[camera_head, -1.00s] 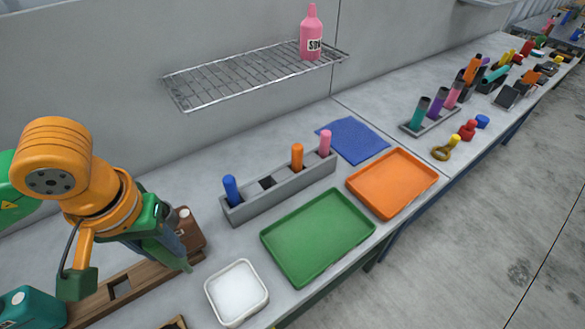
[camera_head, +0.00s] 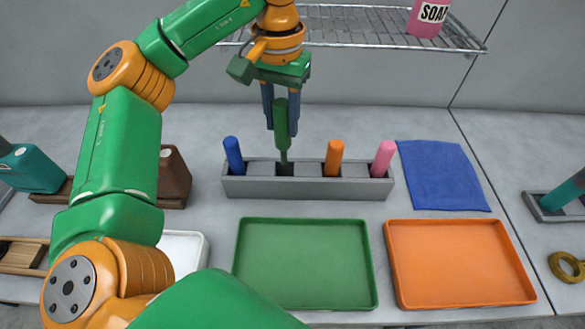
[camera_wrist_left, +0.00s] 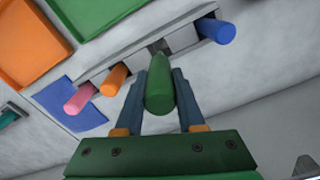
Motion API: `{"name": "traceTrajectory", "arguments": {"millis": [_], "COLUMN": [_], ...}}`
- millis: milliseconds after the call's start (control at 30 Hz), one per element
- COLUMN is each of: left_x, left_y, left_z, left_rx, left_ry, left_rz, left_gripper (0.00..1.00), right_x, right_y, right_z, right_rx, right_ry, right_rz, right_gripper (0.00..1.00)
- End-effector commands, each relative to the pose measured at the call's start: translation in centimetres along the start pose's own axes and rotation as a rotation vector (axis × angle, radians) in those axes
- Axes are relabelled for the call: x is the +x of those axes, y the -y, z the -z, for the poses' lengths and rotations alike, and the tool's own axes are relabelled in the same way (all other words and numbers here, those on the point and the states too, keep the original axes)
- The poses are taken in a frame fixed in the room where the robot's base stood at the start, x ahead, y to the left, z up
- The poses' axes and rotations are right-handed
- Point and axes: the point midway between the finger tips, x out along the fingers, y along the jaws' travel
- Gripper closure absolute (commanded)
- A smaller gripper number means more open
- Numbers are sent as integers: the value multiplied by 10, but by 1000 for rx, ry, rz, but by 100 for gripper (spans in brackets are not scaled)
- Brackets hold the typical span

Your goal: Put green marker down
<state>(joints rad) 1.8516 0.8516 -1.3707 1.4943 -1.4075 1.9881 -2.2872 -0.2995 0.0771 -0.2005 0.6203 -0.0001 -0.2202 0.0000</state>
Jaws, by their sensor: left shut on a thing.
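The green marker (camera_head: 282,137) is upright between the fingers of my left gripper (camera_head: 281,112). Its lower end is at the empty square slot of the grey holder (camera_head: 305,188); I cannot tell whether it has entered. The blue marker (camera_head: 233,156), orange marker (camera_head: 333,158) and pink marker (camera_head: 383,158) stand in the holder's other slots. In the left wrist view, the green marker (camera_wrist_left: 159,85) is between both fingers, in line with the slot between the blue marker (camera_wrist_left: 216,30) and orange marker (camera_wrist_left: 114,78). My right gripper is not in view.
A green tray (camera_head: 305,303) and an orange tray (camera_head: 460,299) lie in front of the holder. A blue cloth (camera_head: 440,176) lies to its right. A wire shelf (camera_head: 385,38) with a pink soap bottle (camera_head: 429,18) is above. A white tray (camera_head: 186,252) is partly behind my arm.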

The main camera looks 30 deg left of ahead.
Motion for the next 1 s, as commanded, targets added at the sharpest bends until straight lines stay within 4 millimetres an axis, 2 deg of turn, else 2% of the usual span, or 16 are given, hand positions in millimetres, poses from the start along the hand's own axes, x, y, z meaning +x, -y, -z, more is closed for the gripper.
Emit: {"name": "traceTrajectory", "arguments": {"millis": [33, 400, 767, 800, 900, 1000], "left_x": [17, 86, 94, 94, 93, 93], "left_y": [1, 1, 0, 0, 0, 0], "left_z": [0, -1, -1, -1, -1, -1], "left_rx": [0, -1, -1, -1, -1, -1], "left_ry": [5, 5, 2, 1, 1, 1], "left_rz": [2, 1, 0, 0, 0, 0], "left_gripper": [100, 100, 100, 57, 32, 32], "right_x": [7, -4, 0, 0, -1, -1], "right_y": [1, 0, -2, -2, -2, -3], "right_z": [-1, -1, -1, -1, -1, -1], "right_rx": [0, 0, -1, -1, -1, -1], "right_ry": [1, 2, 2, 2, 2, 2], "right_rz": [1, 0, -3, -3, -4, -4], "right_gripper": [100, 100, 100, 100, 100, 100]}}
